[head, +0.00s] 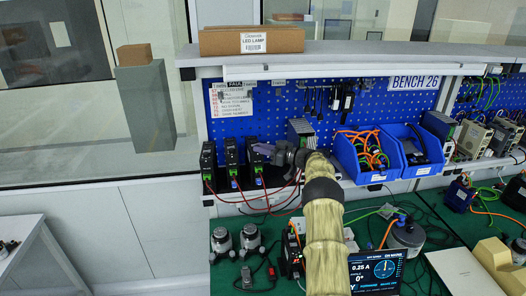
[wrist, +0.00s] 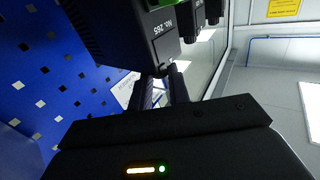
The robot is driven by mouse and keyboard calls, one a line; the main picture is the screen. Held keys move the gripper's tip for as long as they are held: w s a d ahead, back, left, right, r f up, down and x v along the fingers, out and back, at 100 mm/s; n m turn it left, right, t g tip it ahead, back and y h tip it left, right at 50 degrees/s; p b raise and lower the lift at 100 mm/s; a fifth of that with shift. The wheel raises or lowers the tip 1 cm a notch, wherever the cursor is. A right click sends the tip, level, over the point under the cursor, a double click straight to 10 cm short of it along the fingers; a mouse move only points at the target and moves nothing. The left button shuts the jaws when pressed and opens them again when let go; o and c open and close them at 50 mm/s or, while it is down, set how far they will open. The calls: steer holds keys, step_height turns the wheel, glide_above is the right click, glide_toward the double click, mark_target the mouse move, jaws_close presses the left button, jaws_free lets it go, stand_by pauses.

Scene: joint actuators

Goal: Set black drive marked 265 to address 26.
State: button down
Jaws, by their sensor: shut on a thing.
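The black drive marked No. 265 (wrist: 158,34) fills the upper middle of the wrist view, with a green part on it. In the head view, three slim black drives stand in a row on the shelf; the rightmost (head: 257,158) is the one closest to my gripper (head: 274,151). In the wrist view, my gripper (wrist: 164,78) has its fingertips together at the drive's lower edge, around a small dark part. That part is mostly hidden by the fingers, and I cannot read any address setting.
A grey module (head: 301,131) stands just right of my gripper. Blue bins (head: 362,177) with cables are further right. Red cables (head: 250,193) hang below the drives. A blue pegboard (head: 270,103) is behind. A display (head: 377,272) stands on the green mat below.

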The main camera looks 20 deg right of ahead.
steer(key=shift+f+n+g+y+b, duration=0.1)
steer(key=shift+n+g+y+b, duration=0.35)
steer(key=shift+g+y, duration=0.2)
